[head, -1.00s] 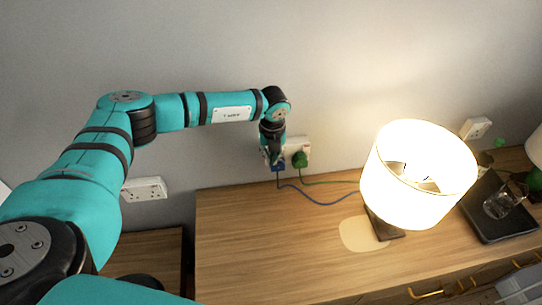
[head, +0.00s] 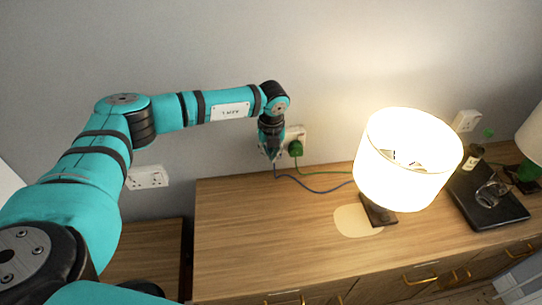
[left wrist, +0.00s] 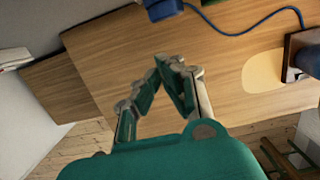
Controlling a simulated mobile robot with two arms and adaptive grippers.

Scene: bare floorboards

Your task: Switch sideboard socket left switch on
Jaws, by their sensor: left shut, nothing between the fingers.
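The sideboard socket (head: 299,132) is a white plate on the wall just above the sideboard's back edge. My left gripper (head: 269,153) is in front of its left part and hides the left switch. A green plug (head: 295,149) sits in its right side. In the left wrist view, a blue plug (left wrist: 163,9) with a blue cord shows at the top edge, beyond the fingers. My left gripper (left wrist: 171,62) is shut and empty there, its fingertips together. I cannot tell whether it touches the socket. My right gripper is not in view.
The wooden sideboard (head: 240,235) has a clear top at the left. A lit lamp (head: 405,165) stands right of the socket. A black tray (head: 490,207) with a glass lies farther right. Other wall sockets show at the left (head: 147,177) and the right (head: 466,121).

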